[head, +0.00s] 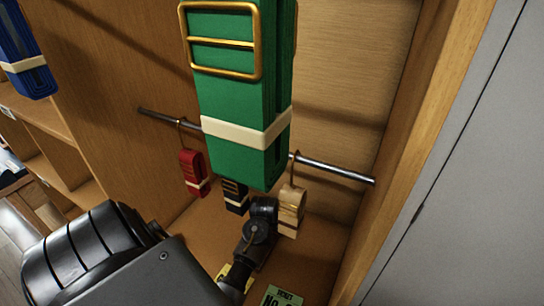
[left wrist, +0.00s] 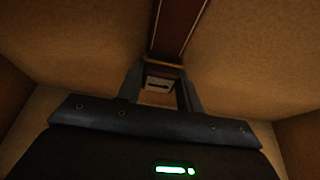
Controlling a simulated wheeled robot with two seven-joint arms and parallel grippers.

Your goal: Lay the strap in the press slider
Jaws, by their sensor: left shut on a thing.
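My left arm comes in from the lower left in the head view, and its gripper (head: 262,208) is inside the wooden compartment, beside a tan strap (head: 291,205) and a dark strap (head: 235,193). In the left wrist view the gripper (left wrist: 160,84) is shut on a dark reddish-brown strap (left wrist: 171,28) with pale edge lines. A whitish piece (left wrist: 158,86) shows between the fingers. In the head view I cannot tell which strap is held, as the gripper covers it. I cannot make out the press slider. My right gripper is not in view.
A large green strap with a gold buckle (head: 236,100) hangs close in front. A red strap (head: 193,172) hangs on a metal rod (head: 335,171). A blue strap (head: 27,60) is at the upper left. A green ticket (head: 283,296) lies on the compartment floor. A grey panel (head: 470,170) is at right.

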